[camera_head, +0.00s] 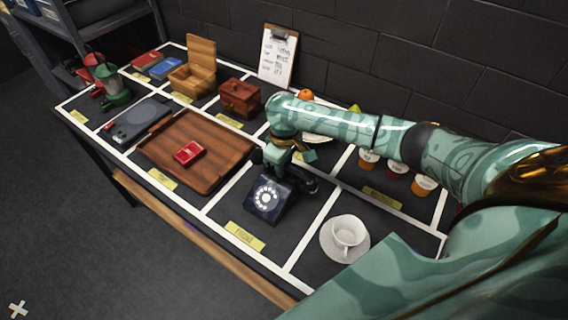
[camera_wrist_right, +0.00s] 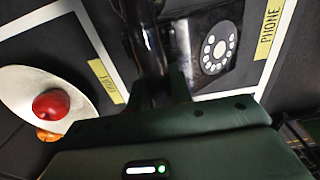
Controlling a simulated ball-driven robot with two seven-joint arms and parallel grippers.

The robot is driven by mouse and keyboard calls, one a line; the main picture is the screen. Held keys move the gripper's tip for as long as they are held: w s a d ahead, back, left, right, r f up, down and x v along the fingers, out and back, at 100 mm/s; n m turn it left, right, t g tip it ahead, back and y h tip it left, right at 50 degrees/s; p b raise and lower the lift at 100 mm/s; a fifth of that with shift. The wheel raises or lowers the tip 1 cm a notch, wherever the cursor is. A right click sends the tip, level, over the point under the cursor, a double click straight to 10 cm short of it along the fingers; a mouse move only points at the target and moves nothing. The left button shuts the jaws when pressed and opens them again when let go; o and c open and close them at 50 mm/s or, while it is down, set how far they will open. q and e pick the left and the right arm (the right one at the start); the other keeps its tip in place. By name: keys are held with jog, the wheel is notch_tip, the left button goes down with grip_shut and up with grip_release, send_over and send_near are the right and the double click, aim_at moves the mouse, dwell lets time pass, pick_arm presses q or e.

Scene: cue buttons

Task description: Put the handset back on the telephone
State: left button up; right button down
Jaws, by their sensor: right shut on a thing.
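The telephone (camera_head: 268,197) is dark blue-black with a white dial and sits in its square on the table, behind the yellow phone label. It also shows in the right wrist view (camera_wrist_right: 218,45). My right gripper (camera_head: 278,168) is at the back of the telephone, shut on the dark handset (camera_head: 303,182). In the right wrist view the handset (camera_wrist_right: 148,42) runs between the fingers, beside the telephone's body on the side away from the label. Whether it touches the cradle is hidden by the gripper. My left gripper is not in view.
A white cup (camera_head: 347,232) on a saucer stands right of the telephone. A wooden tray (camera_head: 215,180) with a red box (camera_head: 189,152) lies left. Several jars (camera_head: 397,176) stand under my right arm. A red apple (camera_wrist_right: 51,104) lies on a white dish in the wrist view.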

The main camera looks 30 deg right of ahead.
jog(key=c, duration=1.2)
grip_release()
jog(key=shift+s+f, duration=0.3)
jog(key=shift+f, duration=0.2)
jog(key=shift+o, duration=0.2)
jog(key=shift+a+f, duration=0.1)
jog(key=shift+a, duration=0.05)
notch_tip(320, 180, up, 18)
jog(key=p, duration=0.7)
jog(key=shift+w+d+f+p, duration=0.2)
jog(key=shift+d+f+p, duration=0.05)
jog(key=shift+d+p, duration=0.1)
